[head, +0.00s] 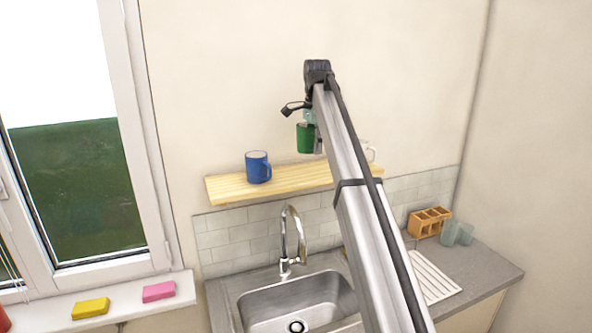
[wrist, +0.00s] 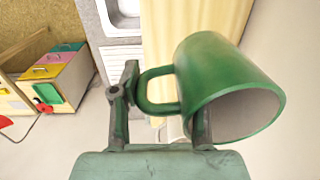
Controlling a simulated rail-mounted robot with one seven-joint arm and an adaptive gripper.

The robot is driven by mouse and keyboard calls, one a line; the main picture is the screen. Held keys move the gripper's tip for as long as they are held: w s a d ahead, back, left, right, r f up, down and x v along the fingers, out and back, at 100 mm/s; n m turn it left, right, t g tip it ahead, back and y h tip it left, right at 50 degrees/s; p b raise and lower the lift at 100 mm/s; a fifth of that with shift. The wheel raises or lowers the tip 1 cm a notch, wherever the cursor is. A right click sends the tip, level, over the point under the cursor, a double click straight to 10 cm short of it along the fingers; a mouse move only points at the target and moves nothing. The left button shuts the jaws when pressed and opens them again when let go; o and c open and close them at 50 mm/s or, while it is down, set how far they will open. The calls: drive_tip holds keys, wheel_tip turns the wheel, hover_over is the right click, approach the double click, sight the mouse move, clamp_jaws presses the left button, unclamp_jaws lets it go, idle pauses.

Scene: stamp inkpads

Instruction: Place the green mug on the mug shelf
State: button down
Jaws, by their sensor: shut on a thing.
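The green mug (head: 305,139) is held in the air above the wooden mug shelf (head: 228,188), between a blue mug (head: 257,168) and a white mug (head: 370,151). My gripper is shut on the green mug. In the wrist view, my gripper (wrist: 161,112) has one finger beyond the handle and the other at the mug's rim. Whether that finger is inside the mug is unclear. The mug (wrist: 215,75) shows its open end toward the lower right there. In the head view, my arm hides part of the shelf and most of the white mug.
Below the shelf are a faucet (head: 290,240) and a sink (head: 270,300). An orange holder (head: 429,221) and glasses (head: 458,233) stand on the counter at right. Sponges (head: 158,291) lie on the windowsill. Bare shelf shows beside the blue mug.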

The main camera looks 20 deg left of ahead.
drive_tip(key=shift+a+f, duration=0.1)
drive_tip(key=shift+a, duration=0.05)
wheel_tip(320, 180, down, 3)
drive_tip(key=shift+w+r+b, duration=0.1)
drive_tip(key=shift+r+b, duration=0.1)
drive_tip(key=shift+b, duration=0.45)
drive_tip(key=shift+f+p, duration=0.15)
drive_tip(key=shift+p, duration=0.35)
drive_tip(key=shift+f, duration=0.65)
drive_tip(key=shift+f+p, duration=0.8)
drive_tip(key=shift+f, duration=0.75)
drive_tip(key=shift+f, duration=0.1)
drive_tip(key=c, duration=0.6)
unclamp_jaws()
